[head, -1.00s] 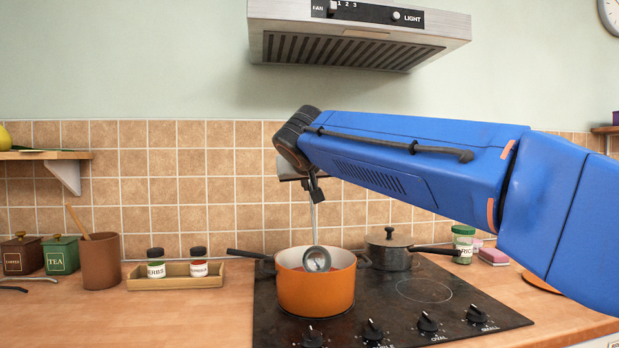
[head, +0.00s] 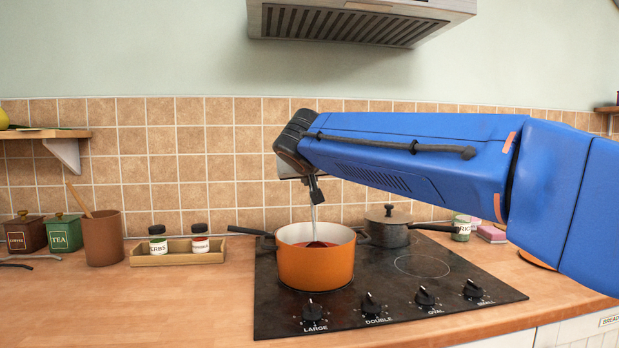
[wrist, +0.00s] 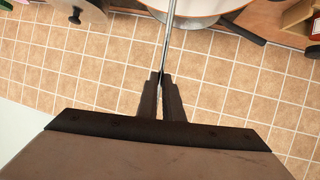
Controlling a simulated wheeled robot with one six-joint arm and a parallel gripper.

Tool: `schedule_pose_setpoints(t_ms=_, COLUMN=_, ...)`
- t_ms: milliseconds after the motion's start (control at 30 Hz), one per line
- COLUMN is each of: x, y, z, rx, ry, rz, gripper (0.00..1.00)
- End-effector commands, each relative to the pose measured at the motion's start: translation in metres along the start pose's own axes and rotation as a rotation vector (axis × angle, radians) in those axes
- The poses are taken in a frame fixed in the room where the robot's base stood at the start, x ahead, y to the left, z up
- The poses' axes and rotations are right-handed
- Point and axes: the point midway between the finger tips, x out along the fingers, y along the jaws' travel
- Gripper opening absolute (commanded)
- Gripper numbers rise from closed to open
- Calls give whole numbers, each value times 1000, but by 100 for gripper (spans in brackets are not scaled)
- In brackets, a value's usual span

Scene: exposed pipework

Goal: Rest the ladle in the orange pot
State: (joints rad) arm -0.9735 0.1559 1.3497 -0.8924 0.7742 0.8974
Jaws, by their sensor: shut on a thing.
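The orange pot (head: 316,268) stands on the black hob, open at the top, with red contents inside. My gripper (head: 316,194) is above the pot, shut on the upper handle of the ladle (head: 313,217). The ladle is a thin metal one and hangs nearly upright, its lower end down inside the pot. Its bowl is mostly hidden by the pot's front wall and the contents. In the wrist view, the fingers (wrist: 161,88) pinch the ladle's handle (wrist: 168,38), which runs towards the pot (wrist: 185,18). I cannot tell whether the bowl touches the pot's bottom.
A dark lidded pan (head: 388,230) stands close to the right of the orange pot. A wooden tray (head: 178,254) with two jars and a brown utensil crock (head: 102,238) are on the left. The range hood (head: 355,22) hangs above. The front counter is clear.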

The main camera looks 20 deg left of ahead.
Motion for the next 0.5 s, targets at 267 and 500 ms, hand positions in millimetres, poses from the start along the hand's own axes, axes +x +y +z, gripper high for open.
schedule_pose_setpoints(t_ms=267, x=0, y=0, z=0, rx=0, ry=0, rz=0, gripper=18)
schedule_pose_setpoints(t_ms=500, x=0, y=0, z=0, rx=0, ry=0, rz=0, gripper=28)
